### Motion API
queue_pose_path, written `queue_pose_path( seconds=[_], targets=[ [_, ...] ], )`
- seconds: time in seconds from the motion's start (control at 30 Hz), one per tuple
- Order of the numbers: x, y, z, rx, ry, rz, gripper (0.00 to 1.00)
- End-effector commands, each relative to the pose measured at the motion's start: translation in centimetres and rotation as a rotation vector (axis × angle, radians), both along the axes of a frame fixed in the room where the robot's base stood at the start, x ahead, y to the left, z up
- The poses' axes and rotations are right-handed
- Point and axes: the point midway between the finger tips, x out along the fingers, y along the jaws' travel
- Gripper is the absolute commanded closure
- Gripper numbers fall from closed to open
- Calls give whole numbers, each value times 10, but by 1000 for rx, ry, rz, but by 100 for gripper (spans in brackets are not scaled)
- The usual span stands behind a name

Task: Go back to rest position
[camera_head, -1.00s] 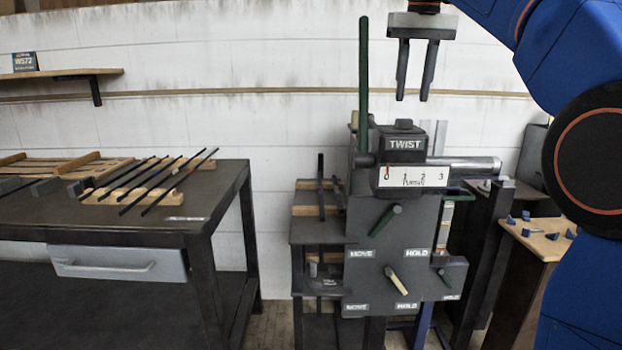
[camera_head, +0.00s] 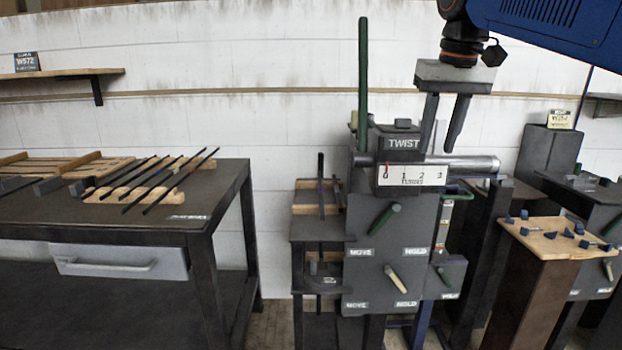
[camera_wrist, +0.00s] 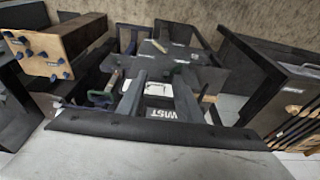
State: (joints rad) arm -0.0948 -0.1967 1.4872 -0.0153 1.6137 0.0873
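My gripper (camera_head: 440,148) hangs fingers down in front of the wall at the upper right of the scroll gate machine (camera_head: 370,275) in the head view. Its two fingers are apart with nothing between them. In the wrist view the open fingers (camera_wrist: 160,100) show on either side of the TWIST block. The TWIST block (camera_head: 398,141) sits on top of the machine, above a white scale (camera_head: 412,176) marked 0 to 3, with a red mark at 0. A tall green rod (camera_head: 363,80) stands upright at the machine's left. A green handle (camera_head: 385,220) and a pale handle (camera_head: 396,279) are on its front.
A dark table (camera_head: 60,222) at left bears several thin rods (camera_head: 160,180) on wooden racks. A wooden-topped stand (camera_head: 545,243) with small blue pieces is at right. A grey cylinder (camera_head: 460,163) juts right from the machine, near the fingers.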

Motion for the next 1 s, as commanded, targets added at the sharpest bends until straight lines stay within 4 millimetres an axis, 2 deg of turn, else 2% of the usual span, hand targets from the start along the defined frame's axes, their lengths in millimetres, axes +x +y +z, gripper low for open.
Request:
queue_pose_path(
  seconds=[0.03,0.17,0.37,0.7,0.8,0.9,1.0],
  targets=[
    [-15,-4,-15,0,-8,-1,67],
    [-45,-11,-54,1,-35,-1,67],
    [-94,-22,-123,0,-73,0,67],
    [-179,-34,-258,-3,-140,-2,67],
    [-200,-36,-294,-5,-155,-2,67],
    [-215,-37,-321,-6,-167,-4,67],
    [-223,-38,-336,-7,-174,-4,67]
  ],
)
